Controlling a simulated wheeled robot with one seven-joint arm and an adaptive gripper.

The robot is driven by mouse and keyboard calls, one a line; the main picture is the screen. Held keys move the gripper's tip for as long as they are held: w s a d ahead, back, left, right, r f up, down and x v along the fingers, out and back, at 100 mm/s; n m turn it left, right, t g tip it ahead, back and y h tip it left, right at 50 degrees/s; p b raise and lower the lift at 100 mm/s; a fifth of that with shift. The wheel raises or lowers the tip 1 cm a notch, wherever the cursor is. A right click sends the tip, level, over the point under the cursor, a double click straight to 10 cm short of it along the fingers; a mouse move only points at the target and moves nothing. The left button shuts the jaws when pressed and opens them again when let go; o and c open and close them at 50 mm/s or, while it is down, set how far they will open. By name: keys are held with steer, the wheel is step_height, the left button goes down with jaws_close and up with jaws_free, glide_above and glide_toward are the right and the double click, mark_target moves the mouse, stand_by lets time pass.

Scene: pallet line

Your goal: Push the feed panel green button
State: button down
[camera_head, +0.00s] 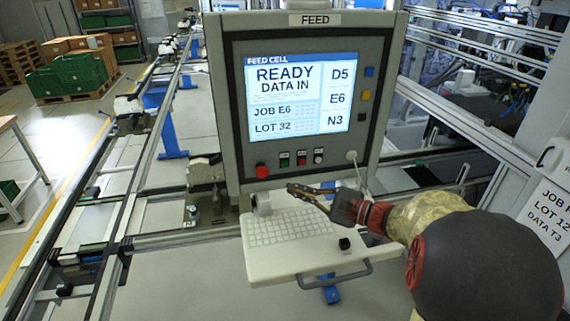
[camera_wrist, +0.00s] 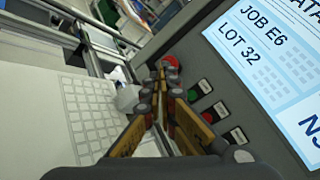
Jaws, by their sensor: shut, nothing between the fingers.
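The grey feed panel (camera_head: 225,100) has a "FEED" sign on top and a lit screen (camera_head: 300,95) reading "READY DATA IN, JOB E6, LOT 32". The small green button (camera_head: 284,159) is first in a row of three under the screen; in the wrist view it shows (camera_wrist: 204,87) right of my fingers. A red-labelled button (camera_head: 301,158) and a third button (camera_head: 318,156) follow it. My gripper (camera_head: 291,188) is shut and empty. Its tips are below the button row and in front of the panel's lower edge, apart from the green button in the picture.
A round red knob (camera_head: 262,171) sits left of the row, close beyond my fingertips in the wrist view (camera_wrist: 171,64). A white shelf with a keyboard (camera_head: 290,228) juts out below the panel. Conveyor rails (camera_head: 110,180) run at left. Blue and yellow side buttons (camera_head: 367,82) are right of the screen.

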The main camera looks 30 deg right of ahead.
mark_target(285, 164)
steer(key=w+d, duration=0.2)
steer(key=w, duration=0.6)
steer(key=shift+w+d, duration=0.2)
steer(key=shift+w, duration=0.05)
steer(key=shift+w+b, duration=0.2)
steer(key=shift+b, duration=0.2)
stand_by(1.2)
steer(key=shift+w+d, duration=0.1)
steer(key=shift+w, duration=0.1)
steer(key=shift+w+d+b, duration=0.15)
steer(key=shift+w+b, duration=0.15)
steer(key=shift+w, duration=0.15)
stand_by(0.9)
steer(key=shift+s, duration=0.15)
steer(key=shift+s+a+b, duration=0.3)
steer(key=shift+s, duration=0.4)
steer(key=shift+s, duration=0.1)
